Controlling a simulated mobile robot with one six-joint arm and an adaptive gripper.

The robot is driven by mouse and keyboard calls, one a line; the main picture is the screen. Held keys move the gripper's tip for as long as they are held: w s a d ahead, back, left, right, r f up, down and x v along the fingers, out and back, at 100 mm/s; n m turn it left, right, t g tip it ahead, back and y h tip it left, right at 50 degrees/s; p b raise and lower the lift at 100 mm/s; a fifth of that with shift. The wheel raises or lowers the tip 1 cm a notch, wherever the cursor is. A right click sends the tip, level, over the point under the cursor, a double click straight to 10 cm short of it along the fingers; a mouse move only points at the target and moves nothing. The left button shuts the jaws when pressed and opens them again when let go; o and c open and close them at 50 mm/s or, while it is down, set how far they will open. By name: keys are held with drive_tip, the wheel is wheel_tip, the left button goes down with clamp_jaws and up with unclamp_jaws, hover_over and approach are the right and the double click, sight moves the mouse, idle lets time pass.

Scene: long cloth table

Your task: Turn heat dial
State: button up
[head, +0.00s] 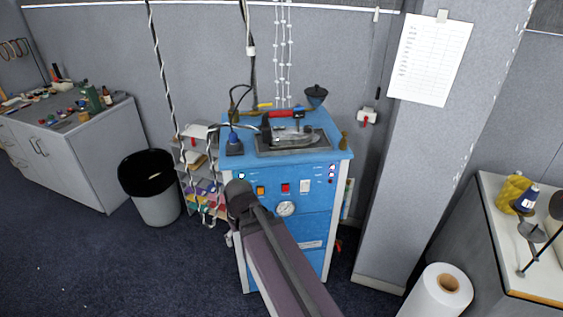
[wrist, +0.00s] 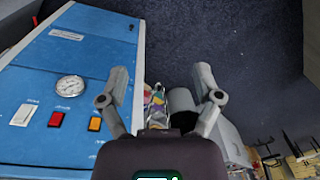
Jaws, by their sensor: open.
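A blue ironing unit (head: 263,255) stands in the middle of the head view, with an iron (head: 290,135) on its top plate. Its front has an orange switch (head: 260,190), a red switch (head: 285,188), a white switch (head: 306,186) and a round white gauge (head: 287,209). The wrist view shows the gauge (wrist: 69,86) and switches at the left. I cannot pick out a heat dial for certain. My gripper (wrist: 161,72) is open and empty, beside the panel. In the head view my arm hides part of the lower front.
A black-lined bin (head: 155,203) and a shelf rack (head: 202,165) stand left of the unit. A grey pillar (head: 395,170) and a white roll (head: 435,292) are to the right. A cable (head: 160,60) hangs near the rack. Floor is free in front.

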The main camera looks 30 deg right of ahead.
drive_tip(key=shift+s+a+h, duration=0.2)
drive_tip(key=shift+s+a, duration=0.1)
drive_tip(key=shift+s, duration=0.2)
drive_tip(key=shift+s+a+h, duration=0.2)
drive_tip(key=shift+s+a, duration=0.1)
drive_tip(key=shift+s, duration=0.2)
drive_tip(key=c, duration=0.4)
drive_tip(key=shift+o, duration=0.2)
